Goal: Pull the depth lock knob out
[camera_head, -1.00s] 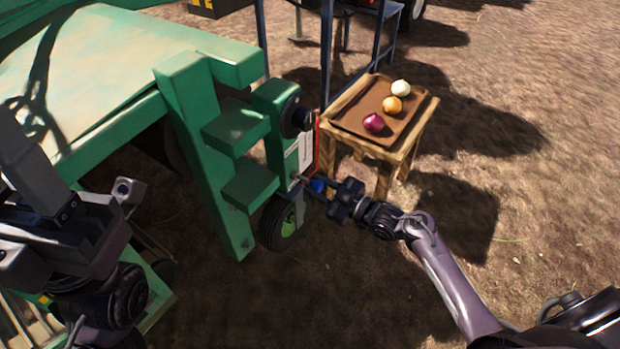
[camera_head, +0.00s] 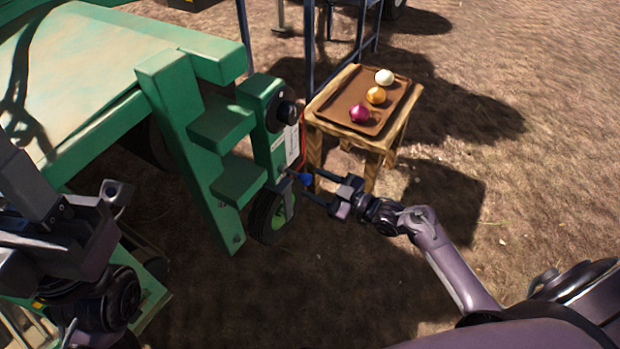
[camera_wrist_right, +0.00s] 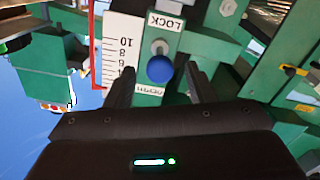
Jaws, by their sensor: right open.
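The depth lock knob (camera_head: 306,179) is a blue ball on the green post of the machine. In the right wrist view the blue knob (camera_wrist_right: 160,68) sits on a green plate marked LOCK, with a metal stem behind it. My right gripper (camera_head: 318,190) is open in front of the post, its fingers pointing at the knob. In the right wrist view the fingers of the right gripper (camera_wrist_right: 160,85) stand on either side of the knob, apart from it. My left gripper (camera_head: 115,195) is at the left edge, away from the knob; its jaw state is unclear.
A white depth scale (camera_wrist_right: 122,50) with a red edge stands beside the knob. A black round handle (camera_head: 287,112) is higher on the post, and a wheel (camera_head: 268,218) is below. A wooden table (camera_head: 398,140) with a tray of onions stands behind.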

